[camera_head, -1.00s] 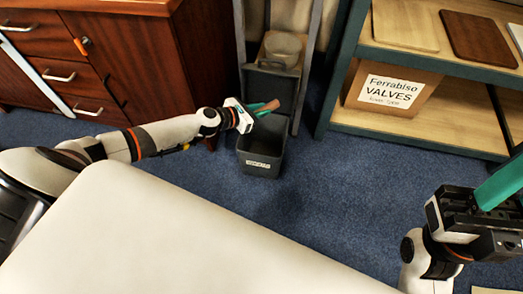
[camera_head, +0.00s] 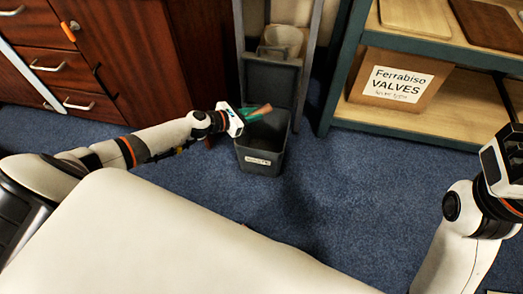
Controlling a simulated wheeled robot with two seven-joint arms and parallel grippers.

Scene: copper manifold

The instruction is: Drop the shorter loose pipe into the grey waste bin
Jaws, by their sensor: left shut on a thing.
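The grey waste bin (camera_head: 262,157) stands on the floor at the upper middle, open at the top, with a white label on its front. My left gripper (camera_head: 256,113) is shut on a short copper pipe (camera_head: 264,109), at the bin's rim and over its opening in the picture. Only one end of the pipe shows beyond the green fingers; the rest is hidden. I cannot tell the height above the rim. My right gripper (camera_head: 507,160) is only partly in view at the right edge, its fingers out of frame.
A wooden drawer cabinet (camera_head: 130,55) stands left of the bin. A grey stand holding a bucket (camera_head: 283,40) is right behind it. A shelf with a labelled cardboard box (camera_head: 394,83) stands to the right. Blue carpet (camera_head: 360,185) is clear right of the bin.

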